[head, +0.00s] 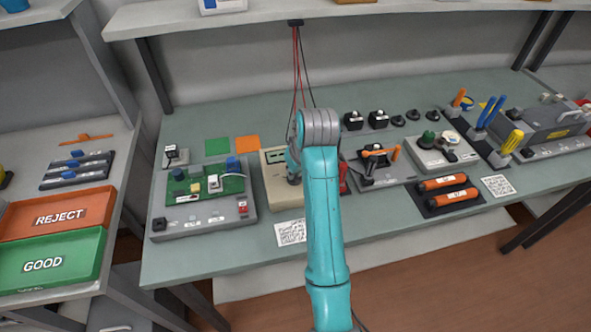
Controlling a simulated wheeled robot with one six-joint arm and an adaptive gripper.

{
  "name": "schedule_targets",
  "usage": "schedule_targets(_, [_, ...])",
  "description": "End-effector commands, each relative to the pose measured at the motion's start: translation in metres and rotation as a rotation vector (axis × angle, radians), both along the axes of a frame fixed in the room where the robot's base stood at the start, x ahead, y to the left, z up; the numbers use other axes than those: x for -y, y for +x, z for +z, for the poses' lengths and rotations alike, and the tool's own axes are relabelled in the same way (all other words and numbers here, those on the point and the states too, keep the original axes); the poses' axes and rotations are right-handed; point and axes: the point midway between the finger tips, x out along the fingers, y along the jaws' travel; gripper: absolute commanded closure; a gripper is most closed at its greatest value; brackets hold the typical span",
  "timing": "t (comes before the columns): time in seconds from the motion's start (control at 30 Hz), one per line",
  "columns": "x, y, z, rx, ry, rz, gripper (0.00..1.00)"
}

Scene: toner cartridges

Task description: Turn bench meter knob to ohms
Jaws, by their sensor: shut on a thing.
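The bench meter (276,197) is a cream box with a small display at its top, standing on the bench just left of my teal arm. Its right part is hidden behind the arm. My gripper (293,176) shows only as a small grey part at the arm's left edge, down at the meter's face. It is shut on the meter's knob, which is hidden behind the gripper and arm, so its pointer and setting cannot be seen.
Left of the meter is a test fixture with a green circuit board (206,186). Right of my arm stand a small fixture with an orange lever (395,153) and orange cylinders in a black tray (428,204). Red and black leads (297,65) hang behind the arm.

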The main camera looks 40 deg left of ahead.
Motion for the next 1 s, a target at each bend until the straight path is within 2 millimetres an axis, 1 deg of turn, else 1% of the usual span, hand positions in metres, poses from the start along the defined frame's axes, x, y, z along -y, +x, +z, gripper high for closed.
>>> schedule_targets(1.0, [-0.0039, -0.0038, -0.0012, -0.002, -0.006, -0.958, 1.00])
